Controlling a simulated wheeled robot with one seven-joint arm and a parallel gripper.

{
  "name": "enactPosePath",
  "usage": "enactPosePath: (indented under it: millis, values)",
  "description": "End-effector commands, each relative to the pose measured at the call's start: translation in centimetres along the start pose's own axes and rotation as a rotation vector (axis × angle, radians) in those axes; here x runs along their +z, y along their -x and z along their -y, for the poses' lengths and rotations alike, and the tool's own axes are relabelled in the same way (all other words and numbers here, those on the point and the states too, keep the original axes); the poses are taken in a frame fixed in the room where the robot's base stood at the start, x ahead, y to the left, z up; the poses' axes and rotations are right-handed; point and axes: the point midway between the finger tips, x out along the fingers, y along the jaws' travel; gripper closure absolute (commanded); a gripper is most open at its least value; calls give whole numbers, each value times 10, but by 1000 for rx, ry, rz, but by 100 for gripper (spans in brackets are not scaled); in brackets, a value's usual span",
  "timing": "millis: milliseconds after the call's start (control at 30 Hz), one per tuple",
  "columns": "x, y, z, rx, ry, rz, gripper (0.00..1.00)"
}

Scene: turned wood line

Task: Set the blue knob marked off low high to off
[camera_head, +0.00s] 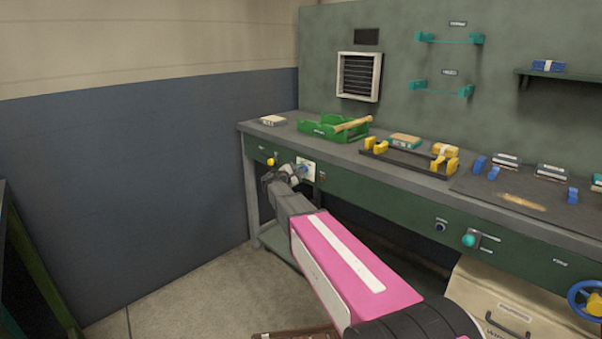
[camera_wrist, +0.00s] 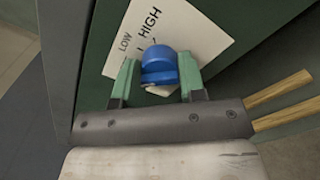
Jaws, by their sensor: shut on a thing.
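The blue knob (camera_wrist: 160,66) sits on a white plate (camera_wrist: 195,38) on the bench's front panel. The plate reads LOW and HIGH in the wrist view; no OFF word is visible there. My gripper (camera_wrist: 158,76) has its green fingers on either side of the knob's grip and is shut on it. I cannot tell which mark the knob points to. In the head view my gripper (camera_head: 284,174) reaches the white plate (camera_head: 310,171) near the left end of the bench front, and the knob there is small and partly hidden.
A yellow knob (camera_head: 270,162) is just left of the plate. A dark blue knob (camera_head: 440,227) and a teal knob (camera_head: 469,240) are farther right. A green tray (camera_head: 318,131) stands on the bench above. Wooden rods (camera_wrist: 280,90) stick out at right in the wrist view.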

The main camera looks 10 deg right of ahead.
Motion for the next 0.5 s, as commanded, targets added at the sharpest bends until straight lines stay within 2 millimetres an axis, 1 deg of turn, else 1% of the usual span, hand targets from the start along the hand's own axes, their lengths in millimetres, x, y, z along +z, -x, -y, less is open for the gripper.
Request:
enactPosePath:
  millis: [200,500]
  values:
    - [-1,1,1,-1,43,-1,86]
    - [-1,1,1,-1,53,-2,86]
